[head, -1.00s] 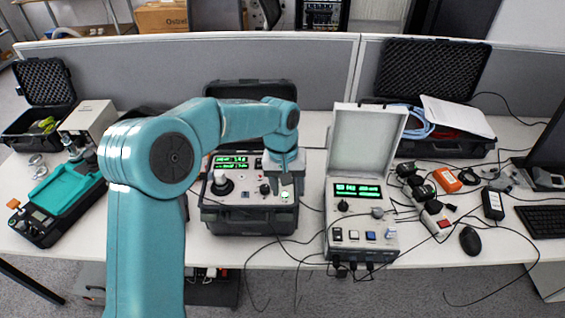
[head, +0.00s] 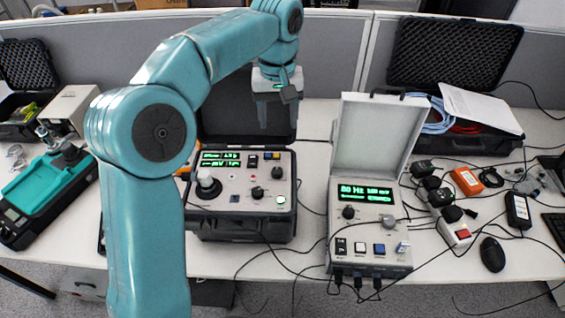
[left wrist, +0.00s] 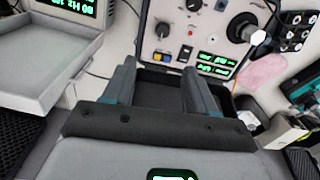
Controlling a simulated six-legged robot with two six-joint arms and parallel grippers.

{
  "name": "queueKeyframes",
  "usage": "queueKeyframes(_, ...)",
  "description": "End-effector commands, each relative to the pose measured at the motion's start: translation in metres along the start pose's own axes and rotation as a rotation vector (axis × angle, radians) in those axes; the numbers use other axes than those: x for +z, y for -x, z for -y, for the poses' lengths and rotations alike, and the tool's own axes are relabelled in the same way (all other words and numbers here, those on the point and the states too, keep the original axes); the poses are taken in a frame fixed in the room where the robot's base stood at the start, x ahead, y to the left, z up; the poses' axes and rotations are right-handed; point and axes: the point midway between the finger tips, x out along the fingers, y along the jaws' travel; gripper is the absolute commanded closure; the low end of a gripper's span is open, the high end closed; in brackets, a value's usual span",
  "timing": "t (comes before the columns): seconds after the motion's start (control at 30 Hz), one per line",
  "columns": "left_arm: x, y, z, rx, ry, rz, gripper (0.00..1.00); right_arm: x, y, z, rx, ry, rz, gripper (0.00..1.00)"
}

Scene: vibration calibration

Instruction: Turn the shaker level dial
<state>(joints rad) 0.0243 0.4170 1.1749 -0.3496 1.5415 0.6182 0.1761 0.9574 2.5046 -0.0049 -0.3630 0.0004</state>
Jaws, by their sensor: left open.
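An instrument panel in an open black case (head: 242,229) stands left of centre in the head view. It bears a white-topped round fixture (head: 208,184), a green display, buttons, a front black knob (head: 257,192) and a rear black knob (head: 277,172). I cannot tell which knob is the shaker level dial. The rear knob also shows in the left wrist view (left wrist: 162,30). My left gripper (head: 275,115) is open and empty, raised behind the panel near the case lid. In the left wrist view the open fingers (left wrist: 160,84) point toward the panel, touching no knob. My right gripper is not in view.
A second instrument (head: 370,250) with an upright grey lid and a display reading 80 Hz stands to the right. Cables, adapters and a mouse (head: 492,254) lie right of it. A teal device (head: 45,190) stands at left. A grey partition runs behind.

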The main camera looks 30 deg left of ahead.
Motion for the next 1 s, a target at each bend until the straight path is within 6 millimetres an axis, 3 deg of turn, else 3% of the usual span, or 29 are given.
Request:
queueKeyframes(0.17,0.005,-0.018,0.003,-0.004,0.004,0.003,0.43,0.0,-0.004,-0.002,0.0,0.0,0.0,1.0)
queueKeyframes(0.7,0.007,-0.138,0.001,-0.003,0.0,0.005,0.43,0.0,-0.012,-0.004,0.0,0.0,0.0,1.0)
queueKeyframes(1.0,0.004,-0.162,0.0,-0.001,0.001,0.0,0.43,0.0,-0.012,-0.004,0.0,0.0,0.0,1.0)
